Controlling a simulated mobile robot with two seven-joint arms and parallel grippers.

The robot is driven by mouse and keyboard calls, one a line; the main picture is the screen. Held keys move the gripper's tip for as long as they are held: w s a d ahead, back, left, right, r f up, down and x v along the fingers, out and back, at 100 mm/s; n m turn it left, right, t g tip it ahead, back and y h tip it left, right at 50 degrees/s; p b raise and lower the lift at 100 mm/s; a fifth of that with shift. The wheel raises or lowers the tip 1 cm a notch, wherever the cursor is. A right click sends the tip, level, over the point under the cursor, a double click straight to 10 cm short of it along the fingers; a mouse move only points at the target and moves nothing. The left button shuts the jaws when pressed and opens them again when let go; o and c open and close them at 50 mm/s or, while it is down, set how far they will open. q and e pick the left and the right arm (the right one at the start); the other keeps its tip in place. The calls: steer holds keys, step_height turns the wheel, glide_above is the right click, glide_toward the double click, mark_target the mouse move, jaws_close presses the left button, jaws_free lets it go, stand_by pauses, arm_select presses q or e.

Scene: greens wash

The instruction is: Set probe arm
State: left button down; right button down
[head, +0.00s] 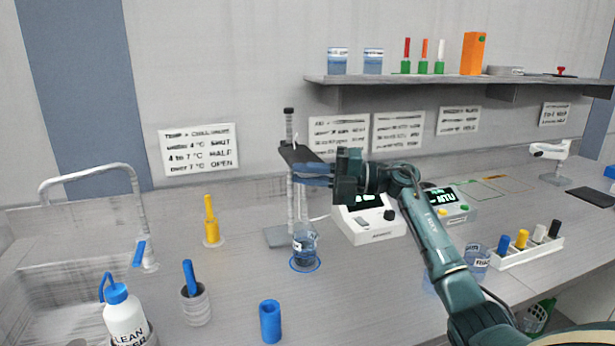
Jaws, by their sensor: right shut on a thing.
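The probe stand has a grey base (280,237), an upright rod (289,125) and a dark probe arm (298,154) that juts out to the right, with a pale probe hanging below it. My right gripper (312,175) reaches in from the right. Its fingers are shut on the probe arm, near the side away from the rod; the exact contact is partly hidden. A beaker (304,242) of bluish liquid stands below, inside a blue ring on the bench. My left gripper is out of view.
A white meter (370,232) with a dial stands just right of the beaker, under my right arm; a second meter (452,207) is farther right. A sink with a curved tap (95,172) is at left. A blue cylinder (270,321) stands in front. A shelf (450,84) hangs above.

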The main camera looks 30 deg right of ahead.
steer(key=shift+d+r, duration=0.1)
steer(key=shift+r, duration=0.5)
steer(key=c, duration=1.6)
jaws_free()
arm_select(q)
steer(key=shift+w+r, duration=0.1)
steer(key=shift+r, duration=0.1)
arm_select(e)
steer(key=shift+o, duration=0.4)
steer(key=shift+f, duration=0.1)
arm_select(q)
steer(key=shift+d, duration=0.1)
arm_select(e)
steer(key=shift+f, duration=0.15)
steer(key=shift+s, duration=0.1)
steer(key=shift+s+d+f, duration=0.15)
steer(key=shift+s+d, duration=0.05)
steer(key=shift+d, duration=0.1)
arm_select(q)
steer(key=b, duration=0.1)
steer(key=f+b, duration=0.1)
steer(key=b, duration=0.1)
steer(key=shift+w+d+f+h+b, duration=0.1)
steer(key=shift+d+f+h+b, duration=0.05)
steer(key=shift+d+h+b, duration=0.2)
arm_select(e)
steer(key=v, duration=1.2)
steer(key=shift+d, duration=0.15)
